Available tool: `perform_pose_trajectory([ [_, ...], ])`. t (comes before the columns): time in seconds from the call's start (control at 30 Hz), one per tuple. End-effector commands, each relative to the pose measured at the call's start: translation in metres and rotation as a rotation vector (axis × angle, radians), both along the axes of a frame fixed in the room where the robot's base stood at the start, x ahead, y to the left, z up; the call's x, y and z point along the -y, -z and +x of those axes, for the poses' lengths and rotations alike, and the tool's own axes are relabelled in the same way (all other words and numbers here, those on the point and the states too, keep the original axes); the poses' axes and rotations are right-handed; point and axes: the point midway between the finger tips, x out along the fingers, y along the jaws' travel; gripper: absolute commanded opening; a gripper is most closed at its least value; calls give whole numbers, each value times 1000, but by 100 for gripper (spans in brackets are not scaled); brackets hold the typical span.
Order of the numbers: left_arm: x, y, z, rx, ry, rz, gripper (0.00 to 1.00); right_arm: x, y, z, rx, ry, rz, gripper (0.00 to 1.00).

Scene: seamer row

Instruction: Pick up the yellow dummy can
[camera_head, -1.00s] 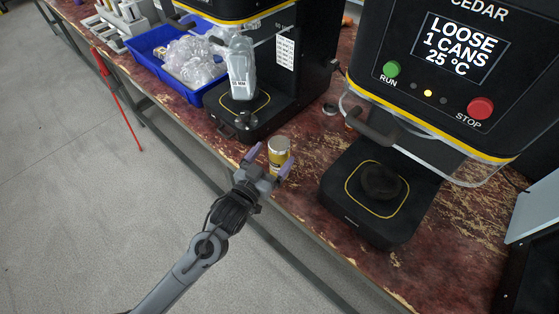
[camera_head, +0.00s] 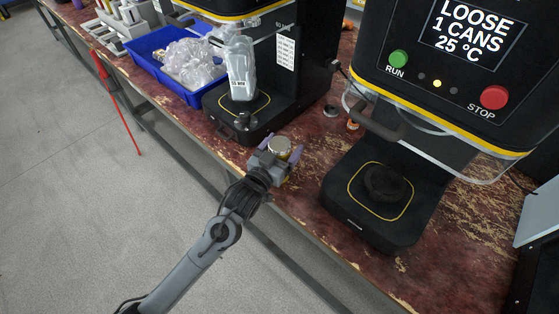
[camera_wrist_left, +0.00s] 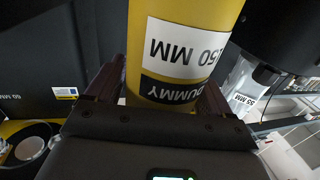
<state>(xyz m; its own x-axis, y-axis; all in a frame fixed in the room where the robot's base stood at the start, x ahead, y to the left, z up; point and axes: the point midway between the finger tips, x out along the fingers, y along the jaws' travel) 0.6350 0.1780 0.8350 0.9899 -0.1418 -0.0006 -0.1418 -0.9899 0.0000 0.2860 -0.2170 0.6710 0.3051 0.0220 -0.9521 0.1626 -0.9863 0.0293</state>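The yellow dummy can (camera_head: 280,147) stands upright on the worn red bench, with a silver lid on top. In the left wrist view the yellow can (camera_wrist_left: 185,45) fills the upper middle, and its white and black label reads "150 MM" and "DUMMY" upside down. My left gripper (camera_head: 280,152) is low at the can, with one purple-grey finger on each side of it. The fingers are still spread about as wide as before and look open around the can. Contact with the can is hard to judge. My right gripper is in neither view.
A seamer with a black base (camera_head: 355,222) stands right of the can; its screen (camera_head: 480,32) reads "LOOSE 1 CANS 25 °C". A blue bin (camera_head: 190,92) is at back left. A small orange-dark item (camera_head: 353,125) lies between machines.

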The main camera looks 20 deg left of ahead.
Motion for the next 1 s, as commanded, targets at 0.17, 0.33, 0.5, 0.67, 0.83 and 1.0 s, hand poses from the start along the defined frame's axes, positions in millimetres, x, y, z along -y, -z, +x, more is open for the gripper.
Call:
perform_pose_trajectory([
  [0.17, 0, 0, 0, 0, 0, 0, 54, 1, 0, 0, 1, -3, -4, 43],
  [0.33, 0, -1, 0, 2, 0, 0, 29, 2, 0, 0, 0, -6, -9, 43],
  [0.5, 0, -1, 0, 2, 0, 0, 29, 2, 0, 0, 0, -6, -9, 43],
  [0.67, 0, -4, 0, 2, 0, 0, 29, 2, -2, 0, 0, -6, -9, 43],
  [0.83, 0, -17, 0, 4, 0, -1, 29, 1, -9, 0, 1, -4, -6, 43],
  [1.0, 0, -41, 0, 5, 1, -1, 29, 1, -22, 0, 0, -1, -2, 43],
])
